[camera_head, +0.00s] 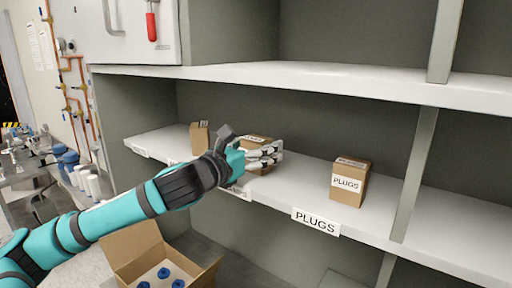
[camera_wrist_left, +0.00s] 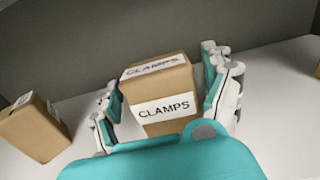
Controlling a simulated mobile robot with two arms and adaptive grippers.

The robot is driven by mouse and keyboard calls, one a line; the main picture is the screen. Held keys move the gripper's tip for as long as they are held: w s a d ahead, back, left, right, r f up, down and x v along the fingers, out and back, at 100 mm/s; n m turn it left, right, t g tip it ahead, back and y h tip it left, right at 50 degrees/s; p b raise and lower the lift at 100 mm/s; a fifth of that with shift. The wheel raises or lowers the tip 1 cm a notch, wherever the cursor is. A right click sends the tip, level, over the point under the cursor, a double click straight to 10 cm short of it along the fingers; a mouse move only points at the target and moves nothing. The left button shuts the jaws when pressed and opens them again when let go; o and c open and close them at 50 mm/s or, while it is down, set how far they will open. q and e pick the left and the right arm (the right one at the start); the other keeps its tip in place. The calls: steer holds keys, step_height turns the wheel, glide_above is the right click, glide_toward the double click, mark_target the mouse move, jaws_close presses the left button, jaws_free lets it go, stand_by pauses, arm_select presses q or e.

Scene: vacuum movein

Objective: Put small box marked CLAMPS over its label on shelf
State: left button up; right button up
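The small brown CLAMPS box (camera_wrist_left: 160,92) stands on the shelf, with white CLAMPS labels on its top and front in the left wrist view. In the head view the box (camera_head: 254,141) is partly hidden behind my left gripper (camera_head: 266,154). In the left wrist view my left gripper (camera_wrist_left: 165,100) has a finger on each side of the box, with narrow gaps showing between the fingers and the box. A white label (camera_head: 238,192) on the shelf edge below is partly covered by my arm and cannot be read. My right gripper is not in view.
A PLUGS box (camera_head: 348,184) stands on the shelf right of the gripper, above a PLUGS label (camera_head: 315,222). Another small box (camera_head: 199,138) stands to the left. An upper shelf (camera_head: 310,80) overhangs. An open carton (camera_head: 150,250) with blue-topped items is below.

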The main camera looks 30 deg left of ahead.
arm_select(q)
steer(key=shift+r, duration=0.3)
steer(key=s+a+b, duration=0.1)
steer(key=s+b, duration=0.3)
steer(key=s, duration=0.8)
steer(key=shift+a+b, duration=0.3)
steer(key=shift+b, duration=0.05)
steer(key=shift+f, duration=0.1)
stand_by(1.0)
